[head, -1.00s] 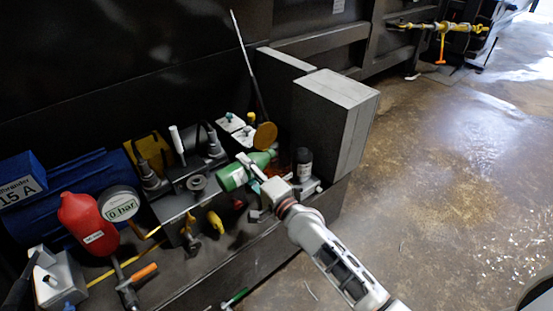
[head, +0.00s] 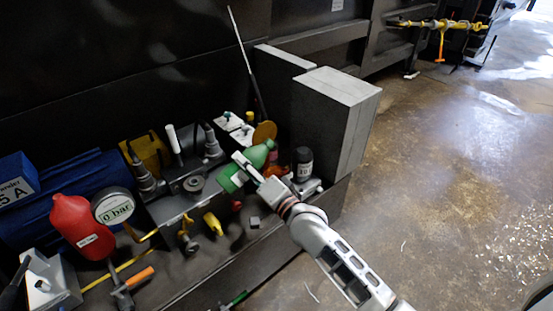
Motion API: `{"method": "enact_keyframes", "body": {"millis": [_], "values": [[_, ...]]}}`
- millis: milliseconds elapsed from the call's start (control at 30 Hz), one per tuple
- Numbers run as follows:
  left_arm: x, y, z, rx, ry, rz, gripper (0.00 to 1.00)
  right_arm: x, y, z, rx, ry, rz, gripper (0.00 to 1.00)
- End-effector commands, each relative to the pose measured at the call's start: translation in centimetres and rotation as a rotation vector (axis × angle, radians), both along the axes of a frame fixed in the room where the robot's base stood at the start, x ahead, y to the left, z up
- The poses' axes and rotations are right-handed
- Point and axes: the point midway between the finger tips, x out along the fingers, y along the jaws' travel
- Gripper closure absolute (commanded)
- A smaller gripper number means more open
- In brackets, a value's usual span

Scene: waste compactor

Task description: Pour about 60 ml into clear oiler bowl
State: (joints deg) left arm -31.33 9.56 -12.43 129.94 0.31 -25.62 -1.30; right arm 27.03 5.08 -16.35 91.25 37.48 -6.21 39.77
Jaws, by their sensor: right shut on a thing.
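My right gripper (head: 249,171) comes in from the lower right and is shut on a green bottle (head: 258,154). The bottle is tilted, with its narrower end up and to the right and its wide end down and to the left, above the bench. The fingers cross its middle and hide part of it. A dark bottle with a pale label (head: 303,163) stands just right of the green bottle. I cannot make out the clear oiler bowl; the gripper and green bottle may hide it. My left gripper is not in view.
A red bottle (head: 81,225) and a round gauge (head: 114,206) stand at the left. A grey block with fittings (head: 194,184) is left of the gripper. A tall grey box (head: 335,119) closes off the bench's right end. An orange-handled tool (head: 137,280) lies in front.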

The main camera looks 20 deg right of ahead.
Motion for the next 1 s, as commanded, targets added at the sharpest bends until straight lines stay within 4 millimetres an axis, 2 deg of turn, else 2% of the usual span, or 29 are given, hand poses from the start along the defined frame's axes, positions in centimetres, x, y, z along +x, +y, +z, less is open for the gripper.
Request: {"method": "enact_keyframes", "body": {"millis": [367, 567, 1000], "values": [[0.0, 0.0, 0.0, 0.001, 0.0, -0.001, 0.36, 0.0, 0.0, 0.2, 0.0, -0.003, 0.0, 0.88], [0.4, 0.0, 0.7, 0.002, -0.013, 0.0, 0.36, 0.3, -0.4, 0.4, -0.115, -0.043, -0.001, 0.88], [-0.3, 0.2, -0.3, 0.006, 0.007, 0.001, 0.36, 0.3, -0.5, 0.0, -0.14, -0.047, -0.002, 0.88]]}}
